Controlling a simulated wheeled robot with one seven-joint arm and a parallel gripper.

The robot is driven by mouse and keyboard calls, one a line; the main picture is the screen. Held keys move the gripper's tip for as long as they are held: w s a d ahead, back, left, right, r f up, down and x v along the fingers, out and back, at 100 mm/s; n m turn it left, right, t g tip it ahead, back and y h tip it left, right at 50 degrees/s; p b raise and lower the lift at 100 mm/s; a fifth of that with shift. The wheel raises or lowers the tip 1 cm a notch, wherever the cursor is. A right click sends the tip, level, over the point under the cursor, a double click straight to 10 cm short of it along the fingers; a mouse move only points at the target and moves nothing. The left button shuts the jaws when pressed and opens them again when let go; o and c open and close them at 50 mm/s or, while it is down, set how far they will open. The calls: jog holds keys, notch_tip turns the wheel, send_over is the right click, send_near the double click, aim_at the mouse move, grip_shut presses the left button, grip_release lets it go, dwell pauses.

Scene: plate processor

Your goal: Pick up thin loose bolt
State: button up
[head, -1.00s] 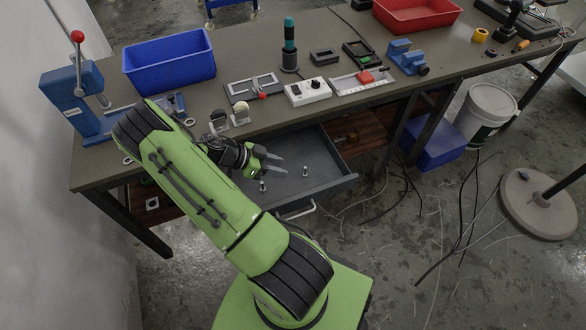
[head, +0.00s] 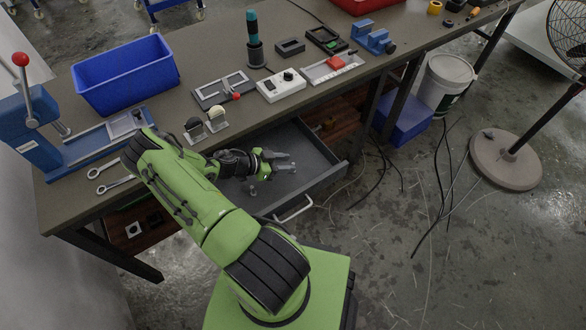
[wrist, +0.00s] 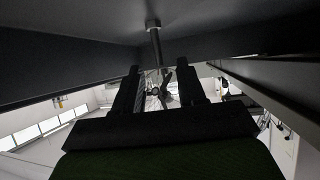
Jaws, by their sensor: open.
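My gripper (head: 287,161) is low over the open grey drawer (head: 328,168), its two fingers apart. In the wrist view a slim metal bolt (wrist: 155,44) stands on its wide round head against the drawer floor. Its shank points toward the gap between the open fingers (wrist: 159,72), and no grip on it shows. Another small bolt (head: 253,191) stands in the drawer, left of and nearer than the fingers in the head view. The fingers hide part of the drawer there, and I cannot tell by thickness which bolt is the thin one.
The drawer's side walls and front with its handle (head: 294,210) surround the gripper. The workbench (head: 225,80) above holds a blue bin (head: 125,75), a white switch box (head: 281,86), a blue press (head: 28,125) and two ring spanners (head: 105,168).

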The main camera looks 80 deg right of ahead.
aim_at(293, 163)
jog(key=x, duration=0.3)
jog(key=shift+s+d+f, duration=0.15)
jog(key=shift+s+f, duration=0.1)
jog(key=shift+f, duration=0.1)
jog(key=shift+r, duration=0.1)
grip_shut()
